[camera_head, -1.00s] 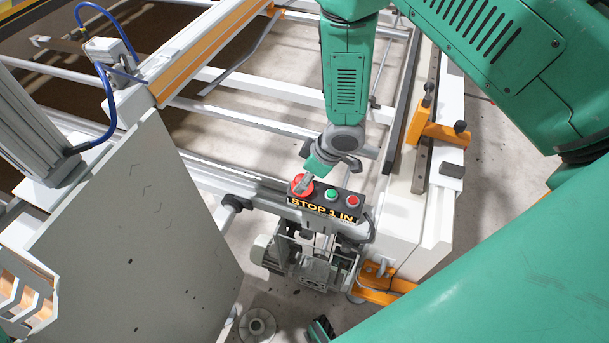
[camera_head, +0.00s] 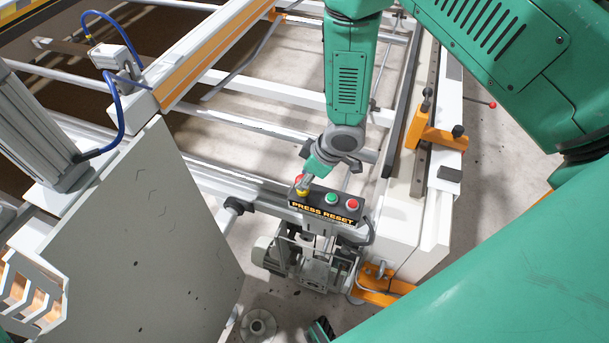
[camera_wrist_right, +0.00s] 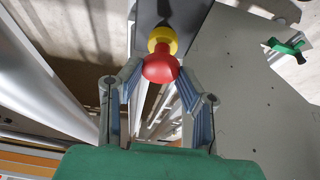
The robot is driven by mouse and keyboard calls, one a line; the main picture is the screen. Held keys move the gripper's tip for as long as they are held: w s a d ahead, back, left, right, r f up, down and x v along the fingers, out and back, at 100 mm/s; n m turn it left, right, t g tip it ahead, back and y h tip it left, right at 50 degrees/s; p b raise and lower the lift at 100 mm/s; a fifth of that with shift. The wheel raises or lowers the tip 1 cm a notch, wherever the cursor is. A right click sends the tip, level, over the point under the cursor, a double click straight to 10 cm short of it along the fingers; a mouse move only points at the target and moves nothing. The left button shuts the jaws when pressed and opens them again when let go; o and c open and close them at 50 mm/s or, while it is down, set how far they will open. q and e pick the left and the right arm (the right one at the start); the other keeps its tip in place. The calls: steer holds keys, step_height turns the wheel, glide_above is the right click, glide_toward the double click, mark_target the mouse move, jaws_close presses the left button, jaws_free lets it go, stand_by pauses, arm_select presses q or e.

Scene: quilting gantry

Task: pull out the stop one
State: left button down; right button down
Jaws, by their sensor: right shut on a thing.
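The stop button is a red mushroom knob (camera_head: 298,178) at the left end of a black control box (camera_head: 340,214), with a yellow collar (camera_head: 302,192) showing under it. The box's front reads "PRESS RESET". My right gripper (camera_head: 306,181) comes down from above and is shut on the knob, partly hiding it. In the right wrist view the red knob (camera_wrist_right: 160,69) sits between the two fingertips, with the yellow collar (camera_wrist_right: 162,40) beyond it. My left gripper does not show.
A green button (camera_head: 331,198) and a smaller red button (camera_head: 352,204) sit on the box to the right of the knob. A grey panel (camera_head: 130,230) stands at the left. White rails (camera_head: 265,88) of the gantry run behind. An orange bracket (camera_head: 384,288) is low at the right.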

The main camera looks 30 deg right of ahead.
steer(key=c, duration=1.1)
jaws_free()
steer(key=shift+d+r, duration=0.1)
steer(key=shift+r, duration=0.1)
steer(key=v, duration=1.1)
steer(key=shift+s+d+r, duration=0.1)
steer(key=shift+r, duration=0.1)
